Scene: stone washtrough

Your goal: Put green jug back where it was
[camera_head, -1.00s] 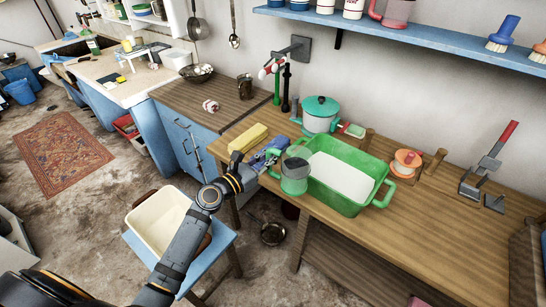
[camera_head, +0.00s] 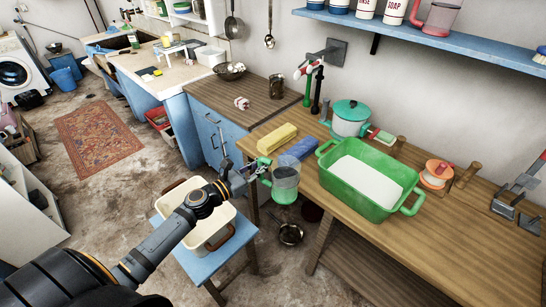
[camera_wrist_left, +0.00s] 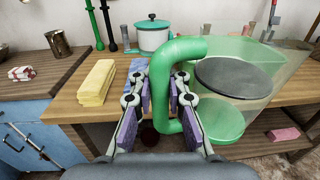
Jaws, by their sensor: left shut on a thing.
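The green jug (camera_head: 285,183), with a clear body and a dark grey top, hangs at the table's front edge, left of the green tub, seemingly held over the floor. My left gripper (camera_head: 257,170) is shut on its green handle. In the left wrist view, the green jug (camera_wrist_left: 223,105) is right of my left gripper (camera_wrist_left: 164,88), upright, with the thick green handle (camera_wrist_left: 187,48) curving over to the fingers. My right gripper is not in view.
The green tub (camera_head: 398,202) with a white inside stands on the wooden table (camera_head: 440,238). A yellow block (camera_head: 277,138), a blue block (camera_head: 310,150) and a teal pot (camera_head: 350,120) are behind. A cream basin (camera_head: 175,203) stands on a blue stool (camera_head: 200,262) below.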

